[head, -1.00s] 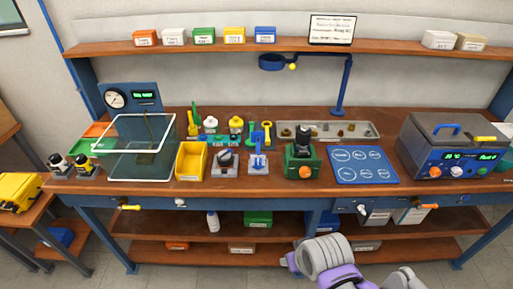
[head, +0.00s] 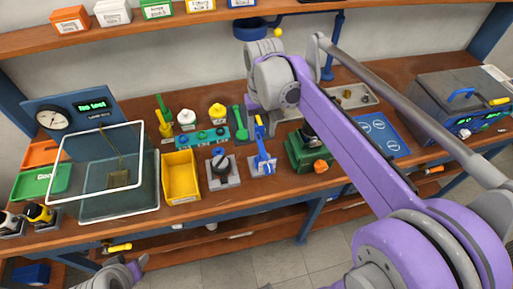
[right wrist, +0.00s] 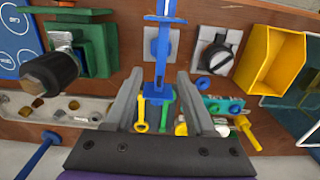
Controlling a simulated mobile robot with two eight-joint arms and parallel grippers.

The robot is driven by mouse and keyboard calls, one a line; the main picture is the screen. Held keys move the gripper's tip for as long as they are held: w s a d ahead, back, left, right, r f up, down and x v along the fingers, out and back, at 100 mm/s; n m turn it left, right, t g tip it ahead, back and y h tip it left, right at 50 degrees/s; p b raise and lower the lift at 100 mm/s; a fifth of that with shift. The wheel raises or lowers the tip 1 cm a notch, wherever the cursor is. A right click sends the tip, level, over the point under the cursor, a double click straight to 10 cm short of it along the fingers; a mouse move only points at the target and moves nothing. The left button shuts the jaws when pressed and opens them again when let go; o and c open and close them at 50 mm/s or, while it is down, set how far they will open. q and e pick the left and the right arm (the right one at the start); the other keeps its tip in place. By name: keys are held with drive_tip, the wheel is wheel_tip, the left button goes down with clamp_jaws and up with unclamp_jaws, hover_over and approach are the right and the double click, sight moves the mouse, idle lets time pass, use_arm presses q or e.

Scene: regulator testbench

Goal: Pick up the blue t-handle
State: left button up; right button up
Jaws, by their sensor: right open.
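The blue t-handle (head: 262,162) appears as an upright blue piece on a small grey plate at the front middle of the bench. In the right wrist view the blue t-handle (right wrist: 160,50) runs up the middle of the picture, over its grey plate. My right gripper (right wrist: 160,98) is open, its two grey fingers on either side of the blue piece's lower end in that picture. It looks empty; I cannot tell the gap in depth. In the head view its fingers are hidden behind the wrist.
A grey plate with a black knob (head: 221,170) and a yellow bin (head: 180,178) stand left of the blue piece. A green block (head: 305,150) stands close on its right. Behind are a teal rack (head: 190,139) and a green wrench (head: 240,125). A shelf (head: 140,28) runs above.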

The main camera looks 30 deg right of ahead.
sight(261, 144)
drive_tip(key=f, duration=0.2)
drive_tip(key=shift+s+f, duration=0.2)
drive_tip(key=shift+f, duration=0.15)
drive_tip(key=shift+w+f, duration=0.25)
drive_tip(key=shift+f, duration=0.35)
drive_tip(key=shift+w+f, duration=0.15)
drive_tip(key=shift+f, duration=2.2)
clamp_jaws()
